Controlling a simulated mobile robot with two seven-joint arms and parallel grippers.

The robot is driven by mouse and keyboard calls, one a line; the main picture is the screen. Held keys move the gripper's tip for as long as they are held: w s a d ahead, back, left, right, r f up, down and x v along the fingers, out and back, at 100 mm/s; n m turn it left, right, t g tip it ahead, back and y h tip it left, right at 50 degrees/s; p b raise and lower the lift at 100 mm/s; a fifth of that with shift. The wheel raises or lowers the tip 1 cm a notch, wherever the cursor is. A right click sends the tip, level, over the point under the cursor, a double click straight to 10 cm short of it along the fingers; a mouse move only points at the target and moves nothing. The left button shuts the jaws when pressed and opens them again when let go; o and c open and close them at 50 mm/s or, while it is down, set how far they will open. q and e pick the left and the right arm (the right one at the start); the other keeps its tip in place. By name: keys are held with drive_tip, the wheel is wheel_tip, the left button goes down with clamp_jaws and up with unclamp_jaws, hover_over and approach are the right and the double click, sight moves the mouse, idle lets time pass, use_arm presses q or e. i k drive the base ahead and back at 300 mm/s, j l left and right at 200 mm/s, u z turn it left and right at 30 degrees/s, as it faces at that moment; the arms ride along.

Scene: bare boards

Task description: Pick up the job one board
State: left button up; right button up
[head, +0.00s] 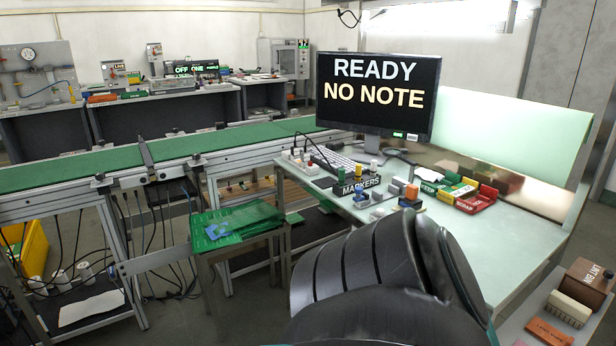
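Several green boards (235,222) lie in a loose, overlapping pile on a small metal stand to the left of the desk. A light-blue piece (216,230) lies on the left end of the pile. I cannot read any job label on the boards, so I cannot tell which is the job one board. A large dark, ribbed part of my own body fills the bottom middle of the view. Neither of my grippers shows, and nothing is seen held.
A desk (500,245) on the right carries a monitor (378,95) reading "READY NO NOTE", a "MARKERS" holder (361,186) and coloured trays (462,190). A green conveyor (75,172) runs behind the stand.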

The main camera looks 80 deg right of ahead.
sight(459, 190)
drive_tip(key=z, duration=3.4)
drive_tip(key=i+j, duration=0.15)
drive_tip(key=j, duration=0.25)
drive_tip(key=i+j, duration=0.2)
drive_tip(key=j, duration=0.15)
drive_tip(key=i+j, duration=0.15)
drive_tip(key=j, duration=0.25)
drive_tip(key=i+j, duration=0.2)
drive_tip(key=j, duration=0.15)
